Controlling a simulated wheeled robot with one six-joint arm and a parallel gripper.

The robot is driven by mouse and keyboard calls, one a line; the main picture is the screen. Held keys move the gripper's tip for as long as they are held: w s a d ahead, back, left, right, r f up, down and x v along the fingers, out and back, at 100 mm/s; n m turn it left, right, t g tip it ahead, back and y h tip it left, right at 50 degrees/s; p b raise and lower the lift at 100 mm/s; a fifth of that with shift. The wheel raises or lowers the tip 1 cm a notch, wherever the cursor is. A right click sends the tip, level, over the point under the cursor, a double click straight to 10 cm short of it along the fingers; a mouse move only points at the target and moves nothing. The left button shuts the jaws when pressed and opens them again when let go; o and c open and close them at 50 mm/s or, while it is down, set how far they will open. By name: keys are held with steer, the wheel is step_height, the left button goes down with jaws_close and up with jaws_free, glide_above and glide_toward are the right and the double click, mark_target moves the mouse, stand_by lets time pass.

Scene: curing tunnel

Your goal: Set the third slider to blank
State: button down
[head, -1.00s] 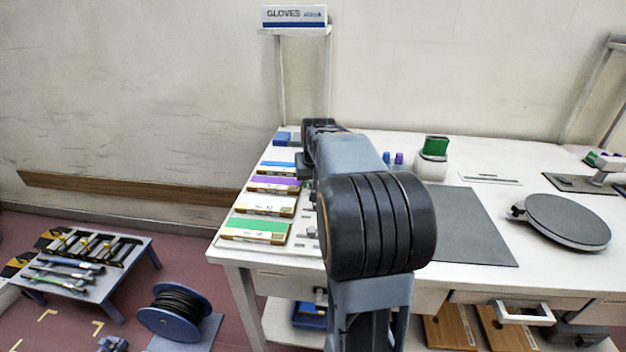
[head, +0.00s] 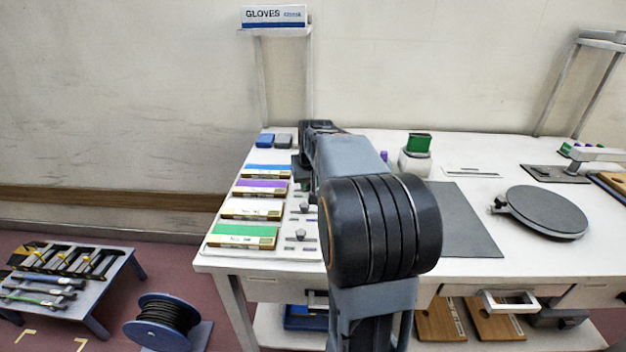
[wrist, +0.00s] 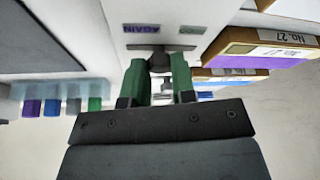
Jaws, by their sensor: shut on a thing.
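In the wrist view my gripper (wrist: 160,68) has its green fingers closed around a small grey slider knob (wrist: 160,62) on a white panel (wrist: 120,12). A purple label reading "AGAIN" (wrist: 141,29) and a greenish label (wrist: 192,29) lie just beyond it; the greenish one's text is unclear. Two other slider knobs show left of the arm, beside the cream box (head: 302,207) and the green box (head: 300,235). I cannot tell which slider is held by number.
Blue (head: 268,170), purple (head: 262,188), cream (head: 251,208) and green (head: 241,235) boxes line the bench's left side. In the wrist view a box marked "No. 27" (wrist: 270,50) stands close right of the fingers. A dark mat (head: 465,225) and round plate (head: 541,212) lie right.

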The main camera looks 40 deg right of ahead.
steer(key=shift+w+a, duration=0.15)
steer(key=shift+w, duration=0.05)
steer(key=c, duration=0.9)
jaws_free()
steer(key=shift+c, duration=0.2)
steer(key=shift+s+r, duration=0.1)
steer(key=p+v, duration=0.2)
steer(key=v, duration=1.1)
steer(key=shift+r+p, duration=0.3)
steer(key=shift+s, duration=0.1)
